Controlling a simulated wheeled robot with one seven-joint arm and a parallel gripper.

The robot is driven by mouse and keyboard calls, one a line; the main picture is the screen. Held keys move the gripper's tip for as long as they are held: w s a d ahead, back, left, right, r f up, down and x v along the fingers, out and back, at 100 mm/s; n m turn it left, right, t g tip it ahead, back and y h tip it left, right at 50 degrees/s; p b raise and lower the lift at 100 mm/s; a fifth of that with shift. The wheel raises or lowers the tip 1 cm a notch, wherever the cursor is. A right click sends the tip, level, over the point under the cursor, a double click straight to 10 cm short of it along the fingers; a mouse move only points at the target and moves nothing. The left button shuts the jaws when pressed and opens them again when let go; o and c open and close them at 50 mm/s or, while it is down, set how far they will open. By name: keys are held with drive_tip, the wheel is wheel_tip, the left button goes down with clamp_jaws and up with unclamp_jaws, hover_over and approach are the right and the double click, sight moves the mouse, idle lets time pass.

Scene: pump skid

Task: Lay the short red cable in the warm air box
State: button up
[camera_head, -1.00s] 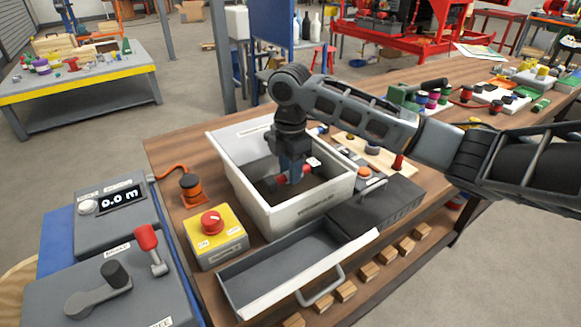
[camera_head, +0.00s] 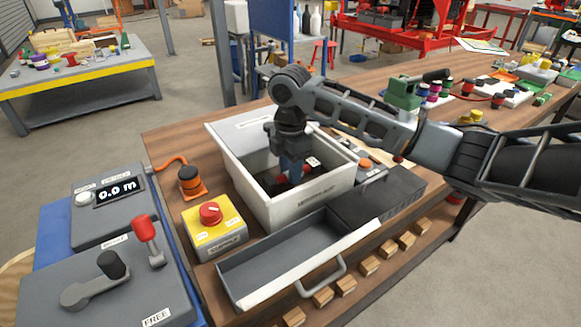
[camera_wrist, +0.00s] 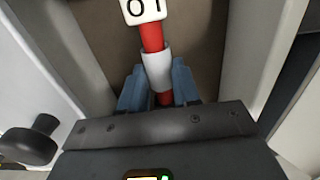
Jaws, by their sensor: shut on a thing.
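A white open-topped box (camera_head: 312,208) stands on the wooden bench; the label on its front wall is too small to read. My gripper (camera_head: 284,184) reaches down inside it, its tips partly hidden by the front wall. In the wrist view, my gripper (camera_wrist: 158,92) is shut on the short red cable (camera_wrist: 152,37) at a white sleeve. A white tag with dark characters is on the cable above the sleeve. Part of the red cable (camera_head: 307,169) shows inside the box in the head view. I cannot tell whether it touches the box floor.
An open grey tray with a handle (camera_head: 290,262) lies in front of the box. A yellow switch box with a red knob (camera_head: 210,214) and an orange-based spool (camera_head: 190,182) stand left of it. A dark case (camera_head: 378,200) is close on the right.

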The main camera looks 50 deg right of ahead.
drive_tip(key=shift+f, duration=0.3)
drive_tip(key=o, duration=1)
wheel_tip(320, 180, up, 8)
drive_tip(key=shift+f, duration=0.1)
idle(0.6)
